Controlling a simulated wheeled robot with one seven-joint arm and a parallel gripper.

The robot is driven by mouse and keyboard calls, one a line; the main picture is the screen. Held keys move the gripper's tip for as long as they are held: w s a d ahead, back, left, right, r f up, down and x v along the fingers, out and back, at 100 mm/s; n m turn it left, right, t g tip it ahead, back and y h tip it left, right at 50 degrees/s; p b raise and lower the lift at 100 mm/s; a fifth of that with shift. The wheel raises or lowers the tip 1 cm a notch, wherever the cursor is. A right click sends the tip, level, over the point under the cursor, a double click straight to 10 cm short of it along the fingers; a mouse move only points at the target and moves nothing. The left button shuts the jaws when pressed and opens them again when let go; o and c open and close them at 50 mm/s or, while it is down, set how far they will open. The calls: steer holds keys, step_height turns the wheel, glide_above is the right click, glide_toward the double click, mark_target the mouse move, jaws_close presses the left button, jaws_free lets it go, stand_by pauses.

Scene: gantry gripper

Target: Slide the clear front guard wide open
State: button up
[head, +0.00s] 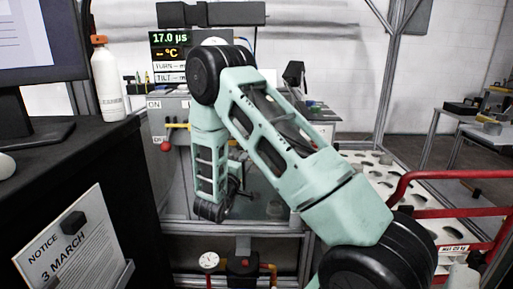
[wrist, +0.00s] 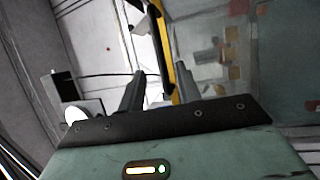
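The clear front guard shows in the wrist view as a see-through panel (wrist: 212,75) on the right, with blurred coloured shapes behind it. A yellow-and-black upright bar (wrist: 182,78) runs along its left side. My gripper (wrist: 157,80) is open, with its two dark fingers pointing toward the machine. The bar is close to the right finger; I cannot tell whether they touch. In the head view my mint-green arm crosses the picture and bends down in front of the machine (head: 168,106), hiding much of the guard. The fingertips are hard to make out there.
A black desk (head: 70,160) with a monitor and white bottle (head: 107,80) stands at left. Red rails (head: 445,175) and a perforated white table (head: 375,170) are at right. A gauge (head: 208,261) sits below.

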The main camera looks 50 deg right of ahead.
steer(key=p+x, duration=0.1)
steer(key=x, duration=0.7)
steer(key=shift+d, duration=0.1)
jaws_close()
